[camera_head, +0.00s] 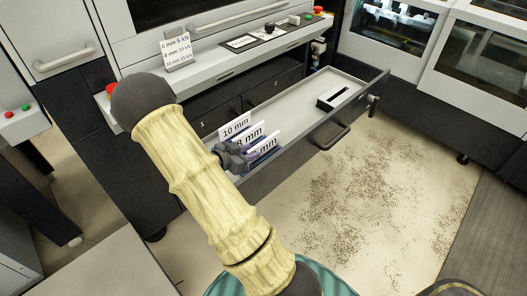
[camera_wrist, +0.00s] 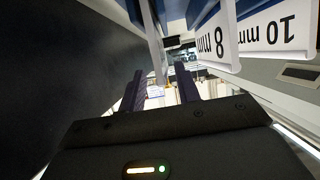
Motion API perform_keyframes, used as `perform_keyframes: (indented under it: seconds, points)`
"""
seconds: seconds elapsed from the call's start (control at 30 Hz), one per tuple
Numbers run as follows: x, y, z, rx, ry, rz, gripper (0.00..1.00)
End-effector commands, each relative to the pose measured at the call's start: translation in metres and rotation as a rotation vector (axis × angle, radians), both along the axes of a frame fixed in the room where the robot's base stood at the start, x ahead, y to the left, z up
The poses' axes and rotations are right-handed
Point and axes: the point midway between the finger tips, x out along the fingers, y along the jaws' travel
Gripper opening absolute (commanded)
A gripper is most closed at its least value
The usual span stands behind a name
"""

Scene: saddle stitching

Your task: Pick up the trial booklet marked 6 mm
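The booklet whose label ends in "mm" (camera_head: 267,145) is the nearest of three upright booklets in the open drawer; its number is hidden by my gripper. The 8 mm booklet (camera_head: 252,134) and 10 mm booklet (camera_head: 235,126) stand behind it. My gripper (camera_head: 235,157) is at the left end of this row, next to the nearest booklet. In the wrist view my gripper (camera_wrist: 162,90) has its two fingers apart. A thin pale upright strip (camera_wrist: 153,40), perhaps a booklet edge, shows by the left finger; I cannot tell if they touch. The 8 mm (camera_wrist: 212,40) and 10 mm (camera_wrist: 277,28) labels appear upside down at right.
A sign listing mm and kN values (camera_head: 177,50) stands on the machine ledge above. The drawer's middle is clear. Speckled debris (camera_head: 360,190) covers the floor in front.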

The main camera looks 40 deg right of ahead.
Motion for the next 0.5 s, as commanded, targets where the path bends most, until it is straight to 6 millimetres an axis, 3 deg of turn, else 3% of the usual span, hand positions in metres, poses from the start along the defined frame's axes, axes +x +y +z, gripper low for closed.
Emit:
perform_keyframes:
  seconds: [0.3,0.5]
  points:
    - [0.005,-0.04,-0.016,-0.001,0.001,-0.003,0.33]
    - [0.006,-0.045,-0.017,-0.001,0.0,0.0,0.33]
